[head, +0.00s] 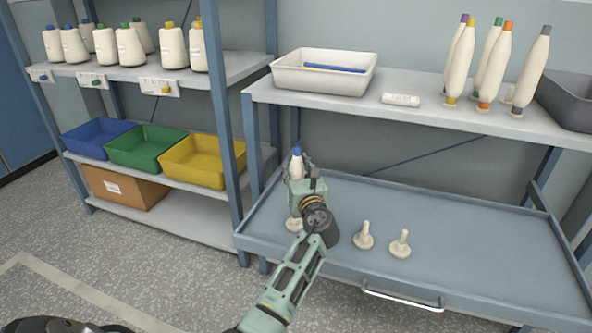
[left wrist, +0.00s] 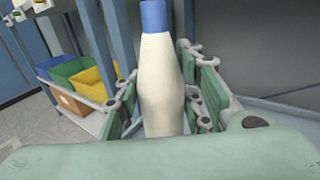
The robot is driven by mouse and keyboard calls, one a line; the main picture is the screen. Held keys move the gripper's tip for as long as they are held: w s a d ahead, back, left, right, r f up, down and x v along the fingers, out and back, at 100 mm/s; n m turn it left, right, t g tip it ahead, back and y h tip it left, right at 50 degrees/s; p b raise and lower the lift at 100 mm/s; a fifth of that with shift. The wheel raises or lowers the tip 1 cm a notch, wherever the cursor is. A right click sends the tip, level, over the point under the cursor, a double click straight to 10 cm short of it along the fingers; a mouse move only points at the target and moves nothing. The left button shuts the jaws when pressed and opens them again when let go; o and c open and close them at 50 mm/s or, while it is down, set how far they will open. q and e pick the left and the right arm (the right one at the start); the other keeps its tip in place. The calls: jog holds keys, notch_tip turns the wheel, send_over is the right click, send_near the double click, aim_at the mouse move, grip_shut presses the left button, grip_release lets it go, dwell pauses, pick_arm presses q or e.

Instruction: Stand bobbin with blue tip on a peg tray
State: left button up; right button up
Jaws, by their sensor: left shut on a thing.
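The bobbin with the blue tip (head: 296,164) is upright, with a cream body, above the left part of the grey peg tray (head: 480,226). In the left wrist view the bobbin (left wrist: 158,85) stands between the fingers of my left gripper (head: 301,172), which is shut on it. My gripper and wrist hide its lower part in the head view. A cream peg base (head: 293,224) shows just below; whether the bobbin touches that peg cannot be told. Two bare pegs (head: 364,236) and (head: 400,244) stand to the right. My right gripper is not in view.
The shelf above the tray holds a white bin (head: 324,81), several bobbins with coloured tips (head: 494,66) and a grey bin (head: 572,105). A blue post (head: 222,130) stands left of the tray. The tray's right half is clear.

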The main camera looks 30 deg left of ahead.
pick_arm(q)
jog(key=shift+f+b, duration=0.4)
jog(key=shift+f, duration=0.3)
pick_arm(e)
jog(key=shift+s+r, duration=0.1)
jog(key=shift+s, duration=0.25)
pick_arm(q)
jog(key=shift+f, duration=0.25)
jog(key=o, duration=1.4)
jog(key=shift+c, duration=0.2)
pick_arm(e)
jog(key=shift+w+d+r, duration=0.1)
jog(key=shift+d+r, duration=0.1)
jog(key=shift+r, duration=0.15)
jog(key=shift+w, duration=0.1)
pick_arm(q)
jog(key=shift+s+d+f, duration=0.1)
jog(key=shift+s+d, duration=0.1)
jog(key=shift+d, duration=0.05)
jog(key=v, duration=1.1)
jog(key=shift+s, duration=0.15)
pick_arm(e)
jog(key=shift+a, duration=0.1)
